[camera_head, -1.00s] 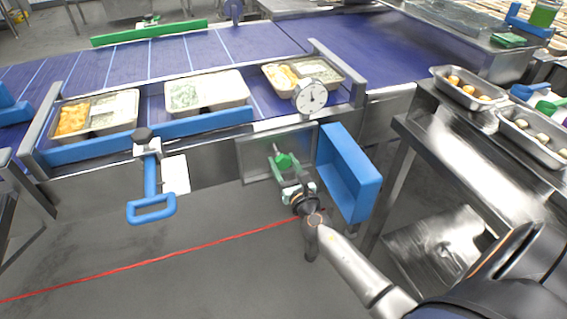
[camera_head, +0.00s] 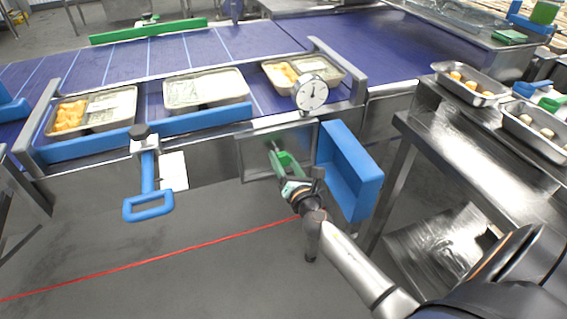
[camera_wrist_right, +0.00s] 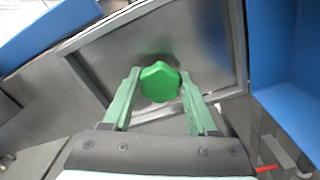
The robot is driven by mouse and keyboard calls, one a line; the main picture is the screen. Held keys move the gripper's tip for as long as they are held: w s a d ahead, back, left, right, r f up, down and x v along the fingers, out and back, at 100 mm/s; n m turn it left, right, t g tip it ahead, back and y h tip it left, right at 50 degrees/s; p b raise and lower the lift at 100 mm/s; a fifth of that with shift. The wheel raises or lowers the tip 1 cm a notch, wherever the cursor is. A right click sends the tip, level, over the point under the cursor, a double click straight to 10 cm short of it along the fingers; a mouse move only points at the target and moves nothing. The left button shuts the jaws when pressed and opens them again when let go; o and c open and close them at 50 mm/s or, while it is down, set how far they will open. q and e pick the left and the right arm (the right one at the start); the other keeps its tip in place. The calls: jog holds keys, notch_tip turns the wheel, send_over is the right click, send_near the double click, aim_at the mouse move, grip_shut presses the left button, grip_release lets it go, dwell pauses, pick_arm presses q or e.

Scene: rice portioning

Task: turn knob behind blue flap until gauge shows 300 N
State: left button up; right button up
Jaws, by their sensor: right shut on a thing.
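The green lobed knob (camera_wrist_right: 160,82) shows in the right wrist view, in a recessed grey panel. It lies between the two green fingers of my right gripper (camera_wrist_right: 161,88), which is shut on it. In the head view the right gripper (camera_head: 281,160) reaches into the recess below the conveyor, and its fingers largely hide the knob. The blue flap (camera_head: 348,170) stands open to the right of the recess; it also shows in the right wrist view (camera_wrist_right: 285,60). The white round gauge (camera_head: 311,93) is above the recess; its dark needle is too small to read exactly. My left gripper is not in view.
A blue handle (camera_head: 148,207) hangs at left beside a white sheet (camera_head: 174,171). Food trays (camera_head: 205,88) sit along the conveyor. A steel table (camera_head: 455,150) with trays is close on the right. The floor (camera_head: 150,270) in front is clear.

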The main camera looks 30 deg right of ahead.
jog(key=m+b, duration=0.1)
jog(key=m, duration=0.3)
jog(key=shift+f+m, duration=0.1)
jog(key=shift+m, duration=0.3)
jog(key=m+b, duration=0.1)
jog(key=m, duration=0.4)
dwell(0.4)
jog(key=o, duration=1.4)
jog(key=shift+s, duration=0.1)
